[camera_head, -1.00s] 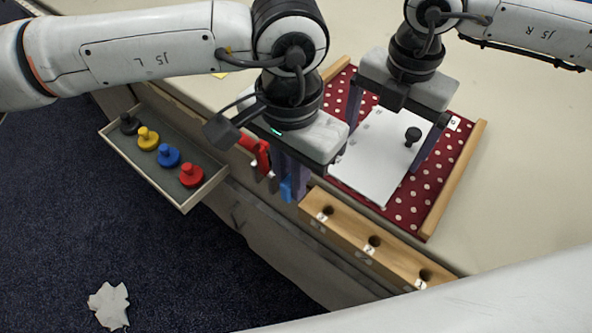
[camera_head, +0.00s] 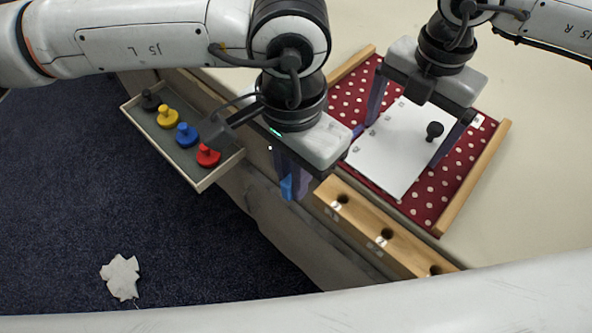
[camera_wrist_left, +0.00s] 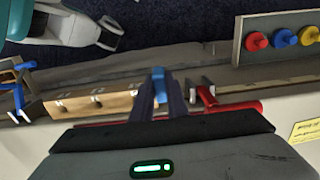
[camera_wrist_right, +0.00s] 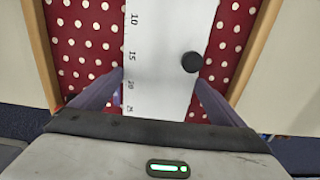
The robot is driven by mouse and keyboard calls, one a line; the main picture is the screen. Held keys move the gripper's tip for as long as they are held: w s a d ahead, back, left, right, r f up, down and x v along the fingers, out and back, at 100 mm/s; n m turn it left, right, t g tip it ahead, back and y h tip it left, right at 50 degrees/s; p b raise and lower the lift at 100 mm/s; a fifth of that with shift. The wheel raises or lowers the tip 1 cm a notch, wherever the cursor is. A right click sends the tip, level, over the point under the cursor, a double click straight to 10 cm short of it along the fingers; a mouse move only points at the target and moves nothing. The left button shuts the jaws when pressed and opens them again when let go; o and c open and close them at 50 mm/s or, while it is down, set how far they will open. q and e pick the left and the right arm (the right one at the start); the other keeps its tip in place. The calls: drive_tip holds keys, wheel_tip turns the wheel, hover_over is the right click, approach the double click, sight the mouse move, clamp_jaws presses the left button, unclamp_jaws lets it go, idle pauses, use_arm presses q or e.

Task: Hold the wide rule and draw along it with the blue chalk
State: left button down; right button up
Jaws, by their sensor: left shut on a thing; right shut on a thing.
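The wide rule (camera_head: 385,165) is a flat white plate with a number scale along one edge and a black knob. It lies on a red dotted mat (camera_head: 465,165), and the right wrist view shows its scale (camera_wrist_right: 150,85). My right gripper (camera_head: 408,145) has its fingers across the rule's width, one at each long edge, shut on it. My left gripper (camera_head: 295,185) is shut on the blue chalk (camera_head: 287,188), left of the wooden block. The chalk also shows between the fingertips in the left wrist view (camera_wrist_left: 158,84). Its tip is hard to make out.
A wooden block with labelled holes (camera_head: 365,222) lies along the table's front edge. A shallow tray (camera_head: 190,172) with black, yellow, blue and red knobbed pieces is at the left. A red-handled object (camera_wrist_left: 207,97) shows beside the left fingers. Wooden strips (camera_head: 475,180) border the mat.

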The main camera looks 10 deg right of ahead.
use_arm(q)
drive_tip(key=shift+r, duration=3.55)
use_arm(e)
drive_tip(key=o, duration=1)
wheel_tip(320, 180, up, 12)
drive_tip(key=shift+r, duration=0.1)
